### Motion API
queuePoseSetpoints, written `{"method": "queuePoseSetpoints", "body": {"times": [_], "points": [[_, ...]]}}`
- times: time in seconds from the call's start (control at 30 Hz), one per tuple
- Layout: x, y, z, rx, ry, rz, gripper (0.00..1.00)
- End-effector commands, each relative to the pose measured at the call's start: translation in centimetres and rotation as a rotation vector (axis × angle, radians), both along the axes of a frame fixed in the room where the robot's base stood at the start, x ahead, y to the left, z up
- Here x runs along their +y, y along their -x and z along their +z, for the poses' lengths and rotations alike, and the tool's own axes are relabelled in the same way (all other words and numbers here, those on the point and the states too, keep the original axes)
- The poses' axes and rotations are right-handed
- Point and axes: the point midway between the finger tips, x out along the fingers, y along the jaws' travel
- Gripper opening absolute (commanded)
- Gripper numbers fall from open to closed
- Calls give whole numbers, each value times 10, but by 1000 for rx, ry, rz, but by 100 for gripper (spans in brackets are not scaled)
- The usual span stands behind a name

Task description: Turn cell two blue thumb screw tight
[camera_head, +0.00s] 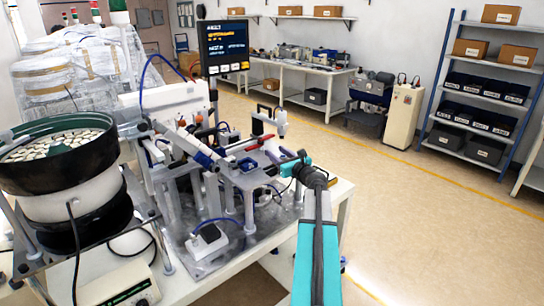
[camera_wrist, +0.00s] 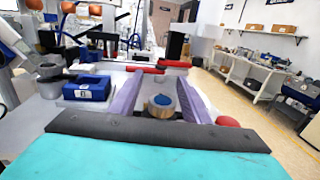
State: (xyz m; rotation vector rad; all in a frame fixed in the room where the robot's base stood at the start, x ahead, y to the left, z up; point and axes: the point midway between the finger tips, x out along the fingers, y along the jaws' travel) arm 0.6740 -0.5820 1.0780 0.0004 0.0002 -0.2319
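A round blue thumb screw (camera_wrist: 162,101) shows in the wrist view, set in a tan and grey round seat. My gripper (camera_wrist: 160,84) has its two purple fingers apart, one on each side of the screw in the picture. A gap shows between the screw and each finger, so the gripper looks open and empty. I cannot tell how far the screw lies below or beyond the fingertips. In the head view my gripper (camera_head: 284,162) is over the right end of the feeder machine; I cannot make out the screw there.
A blue block (camera_wrist: 87,88) with a white label sits left of my fingers; it also shows in the head view (camera_head: 247,164). Red parts (camera_wrist: 162,67) lie beyond the fingers. A red ball-like knob (camera_wrist: 228,122) is close on the right. A bowl feeder (camera_head: 65,150) stands at left.

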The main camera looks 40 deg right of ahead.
Motion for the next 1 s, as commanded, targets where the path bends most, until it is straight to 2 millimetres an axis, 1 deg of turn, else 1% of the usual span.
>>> {"method": "queuePoseSetpoints", "body": {"times": [0.27,0.47,0.67,1.0], "points": [[0,2,0,0,1,-2,43],[2,12,0,-1,1,-3,43],[7,31,-1,-1,0,-3,43],[17,71,-1,-1,1,-4,43]]}}
